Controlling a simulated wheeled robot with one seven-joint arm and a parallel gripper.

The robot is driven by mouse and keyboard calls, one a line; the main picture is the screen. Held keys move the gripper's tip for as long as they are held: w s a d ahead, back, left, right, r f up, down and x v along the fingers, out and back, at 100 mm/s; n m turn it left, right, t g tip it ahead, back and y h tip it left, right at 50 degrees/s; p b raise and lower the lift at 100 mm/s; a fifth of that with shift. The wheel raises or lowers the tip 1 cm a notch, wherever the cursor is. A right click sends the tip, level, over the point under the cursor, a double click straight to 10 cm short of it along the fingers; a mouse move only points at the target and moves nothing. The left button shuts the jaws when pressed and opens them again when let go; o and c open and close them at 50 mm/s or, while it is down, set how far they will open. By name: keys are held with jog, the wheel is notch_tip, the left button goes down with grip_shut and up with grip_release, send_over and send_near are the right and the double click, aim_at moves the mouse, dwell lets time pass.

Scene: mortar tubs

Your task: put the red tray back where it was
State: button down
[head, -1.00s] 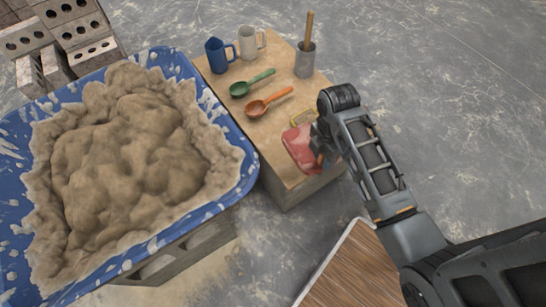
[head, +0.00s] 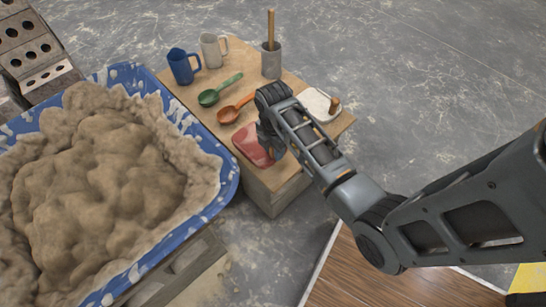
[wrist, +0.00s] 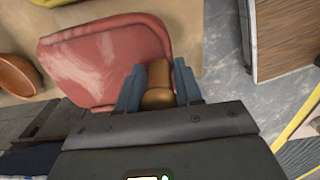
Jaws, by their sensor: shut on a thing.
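The red tray (head: 250,146) is at the near edge of the low wooden table (head: 288,80), by the orange scoop. The wrist view shows the red tray (wrist: 100,55) with pale smears on it and a short wooden handle (wrist: 158,80). My gripper (wrist: 157,88) is shut on that handle, with one blue finger on each side. In the head view my gripper (head: 272,140) is at the tray's right side and partly hides it. I cannot tell whether the tray touches the tabletop.
A white tray (head: 316,104) lies at the right. A blue tub (head: 225,180) of mortar is close at left.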

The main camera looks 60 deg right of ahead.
jog(key=shift+w+f+b, duration=0.15)
jog(key=shift+f+b, duration=0.45)
jog(key=shift+f, duration=1.5)
jog(key=c, duration=0.7)
grip_release()
jog(key=shift+c, duration=0.2)
notch_tip(320, 180, up, 12)
jog(key=p, duration=0.3)
